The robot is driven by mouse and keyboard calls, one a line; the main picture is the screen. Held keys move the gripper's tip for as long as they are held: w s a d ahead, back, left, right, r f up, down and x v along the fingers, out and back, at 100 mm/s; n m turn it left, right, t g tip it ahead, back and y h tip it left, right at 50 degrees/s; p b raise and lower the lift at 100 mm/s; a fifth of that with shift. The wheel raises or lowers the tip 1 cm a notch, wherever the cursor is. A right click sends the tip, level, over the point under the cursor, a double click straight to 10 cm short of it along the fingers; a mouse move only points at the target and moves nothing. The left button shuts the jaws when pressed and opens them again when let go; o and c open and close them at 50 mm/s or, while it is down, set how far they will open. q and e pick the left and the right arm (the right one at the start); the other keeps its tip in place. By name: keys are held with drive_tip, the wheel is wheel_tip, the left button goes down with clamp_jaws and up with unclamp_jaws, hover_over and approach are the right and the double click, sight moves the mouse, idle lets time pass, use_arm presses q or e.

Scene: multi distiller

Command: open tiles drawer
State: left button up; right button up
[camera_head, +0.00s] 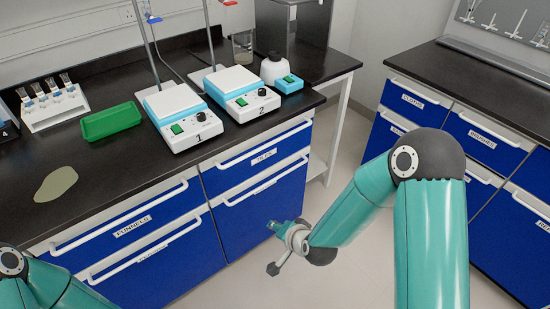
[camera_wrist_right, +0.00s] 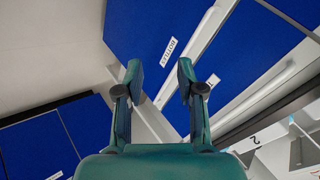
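The tiles drawer (camera_head: 254,164) is the upper blue drawer below hotplate 2, with a small label and a long white handle (camera_head: 265,148). It looks shut. In the right wrist view a blue drawer front (camera_wrist_right: 250,58) with a white handle beside it appears to be this drawer. My right gripper (camera_head: 277,247) is low in front of the cabinet, below and apart from the tiles handle. Its two fingers (camera_wrist_right: 160,76) stand apart with nothing between them. Only a link of my left arm shows at lower left; its gripper is out of view.
A lower blue drawer (camera_head: 240,218) sits beneath it; its label (camera_wrist_right: 170,52) shows in the wrist view. The funnels drawer (camera_head: 130,232) is to the left. Hotplates (camera_head: 240,92), a green tray (camera_head: 111,121) and a tube rack (camera_head: 54,107) stand on the bench. Floor between cabinets is clear.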

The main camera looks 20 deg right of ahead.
drive_tip(key=w+d+r+m+t+h+b, duration=0.25)
drive_tip(key=w+r+m+t+b, duration=0.2)
drive_tip(key=w, duration=0.25)
drive_tip(key=m+t+b, duration=0.2)
drive_tip(key=m+t, duration=0.1)
drive_tip(key=m, duration=0.1)
approach(271, 143)
use_arm(q)
wheel_tip(271, 143, down, 8)
drive_tip(key=p, duration=0.1)
drive_tip(key=shift+r, duration=0.15)
use_arm(e)
drive_tip(key=shift+w+d+f, duration=0.1)
drive_tip(key=shift+w+f, duration=0.3)
drive_tip(key=shift+w, duration=1.4)
drive_tip(key=shift+w+d+f, duration=0.15)
drive_tip(key=shift+w+f, duration=0.25)
drive_tip(key=shift+w, duration=1.4)
drive_tip(key=shift+w+d+f, duration=0.1)
drive_tip(key=shift+w+f, duration=0.3)
drive_tip(key=shift+w, duration=1.45)
use_arm(q)
drive_tip(key=shift+a, duration=0.1)
use_arm(e)
drive_tip(key=shift+c, duration=0.2)
clamp_jaws()
